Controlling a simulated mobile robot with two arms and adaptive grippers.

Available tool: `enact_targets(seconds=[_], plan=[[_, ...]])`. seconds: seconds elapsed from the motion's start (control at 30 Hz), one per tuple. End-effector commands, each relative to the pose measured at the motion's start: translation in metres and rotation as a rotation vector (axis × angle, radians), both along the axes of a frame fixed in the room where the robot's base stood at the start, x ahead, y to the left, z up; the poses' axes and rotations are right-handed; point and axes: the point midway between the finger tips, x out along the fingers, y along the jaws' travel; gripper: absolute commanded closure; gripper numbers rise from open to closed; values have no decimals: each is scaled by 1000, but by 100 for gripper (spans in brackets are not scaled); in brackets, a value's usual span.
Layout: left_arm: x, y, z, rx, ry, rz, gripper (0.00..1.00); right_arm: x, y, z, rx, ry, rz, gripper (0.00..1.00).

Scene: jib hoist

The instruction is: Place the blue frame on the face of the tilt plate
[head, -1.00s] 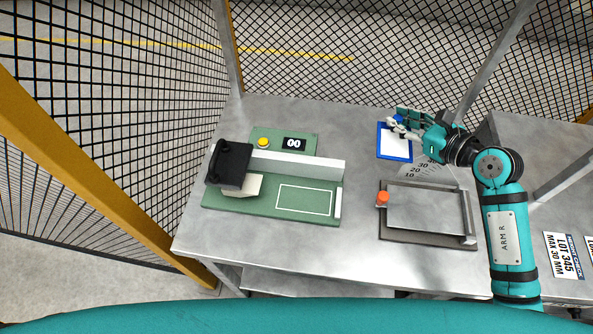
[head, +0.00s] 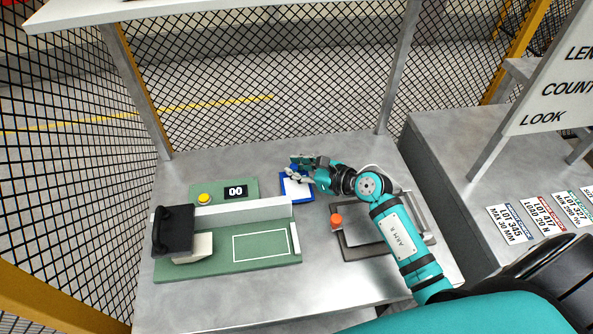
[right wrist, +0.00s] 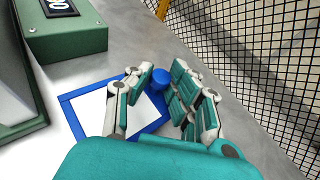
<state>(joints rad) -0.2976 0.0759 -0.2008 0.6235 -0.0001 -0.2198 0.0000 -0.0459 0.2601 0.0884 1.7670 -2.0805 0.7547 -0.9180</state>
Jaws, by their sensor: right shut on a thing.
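The blue frame (head: 296,201) lies on the steel table behind the tilt plate, a blue border around a white middle. In the right wrist view its border (right wrist: 70,112) shows with a round blue knob (right wrist: 161,77) at its far edge. My right gripper (head: 298,172) has its fingers on either side of that knob, and in the right wrist view the fingers (right wrist: 158,88) are shut on it. The tilt plate (head: 375,227) is a grey metal plate in a dark frame, with an orange knob (head: 336,221) at its left corner. My right arm covers part of it. My left gripper is out of view.
A green station (head: 200,262) with a white outlined rectangle and black clamp (head: 173,230) stands left. Behind it is a green box with a yellow button (head: 205,198) and a "00" display (head: 235,191). Mesh fencing (head: 270,90) stands behind the table. Lot cards (head: 511,223) lie right.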

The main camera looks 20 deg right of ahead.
Motion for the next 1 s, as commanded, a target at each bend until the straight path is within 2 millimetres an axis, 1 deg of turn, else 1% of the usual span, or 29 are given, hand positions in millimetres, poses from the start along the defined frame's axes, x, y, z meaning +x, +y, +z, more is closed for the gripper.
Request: enact_targets(seconds=[0.03,0.07,0.33,0.47,0.5,0.63,0.67,0.87,1.0], plan=[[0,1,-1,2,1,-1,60,0,0,-6,0,0,-2,100],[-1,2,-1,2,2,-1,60,0,0,-7,1,-1,-2,100],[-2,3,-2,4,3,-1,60,0,0,-8,-1,-2,0,100],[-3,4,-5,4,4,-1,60,0,0,-12,-2,-1,0,100],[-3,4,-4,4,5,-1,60,0,0,-11,-1,-2,-1,76],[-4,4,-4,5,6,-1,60,0,0,-11,-1,-2,-1,60],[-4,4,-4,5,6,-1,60,0,0,-11,-1,-1,-1,58],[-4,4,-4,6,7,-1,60,0,0,-11,-1,-2,-1,58],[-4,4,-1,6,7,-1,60,-2,-2,-6,-2,-1,-1,58]])
